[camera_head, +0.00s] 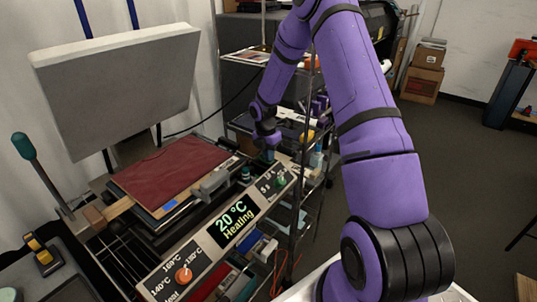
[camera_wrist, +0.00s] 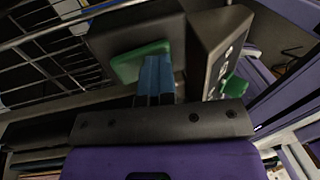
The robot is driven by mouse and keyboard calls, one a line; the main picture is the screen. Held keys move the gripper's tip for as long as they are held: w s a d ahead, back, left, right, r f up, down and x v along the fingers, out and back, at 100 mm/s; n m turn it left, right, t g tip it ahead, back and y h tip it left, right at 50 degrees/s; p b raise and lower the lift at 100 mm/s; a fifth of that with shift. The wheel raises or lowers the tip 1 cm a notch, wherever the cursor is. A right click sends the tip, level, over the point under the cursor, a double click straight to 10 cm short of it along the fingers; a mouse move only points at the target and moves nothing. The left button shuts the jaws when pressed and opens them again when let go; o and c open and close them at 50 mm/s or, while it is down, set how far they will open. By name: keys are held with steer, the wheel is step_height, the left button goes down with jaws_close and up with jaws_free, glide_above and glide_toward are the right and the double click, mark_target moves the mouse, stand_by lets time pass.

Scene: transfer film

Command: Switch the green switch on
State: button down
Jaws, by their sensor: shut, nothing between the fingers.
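The green switch (camera_wrist: 138,62) shows in the wrist view as a flat green rocker on a dark box. My gripper (camera_wrist: 157,60) is shut and empty. Its blue fingertips overlap the switch's right part in that view; I cannot tell whether they press on it. In the head view my gripper (camera_head: 268,156) points down at the far right end of the heat press, beside the control panel (camera_head: 207,243). The switch cannot be made out clearly there. The panel's display (camera_head: 234,221) reads 20 °C Heating.
A green timer knob (camera_head: 281,181) sits on the panel close to my gripper, and also shows in the wrist view (camera_wrist: 234,86). An orange temperature knob (camera_head: 184,275) is at the panel's near end. A red cloth (camera_head: 170,178) lies on the press. A wire shelf (camera_head: 245,56) stands behind.

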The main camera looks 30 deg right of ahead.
steer(key=shift+w, duration=0.1)
steer(key=shift+w+a+r, duration=0.15)
steer(key=shift+w+a, duration=0.15)
steer(key=shift+w, duration=0.35)
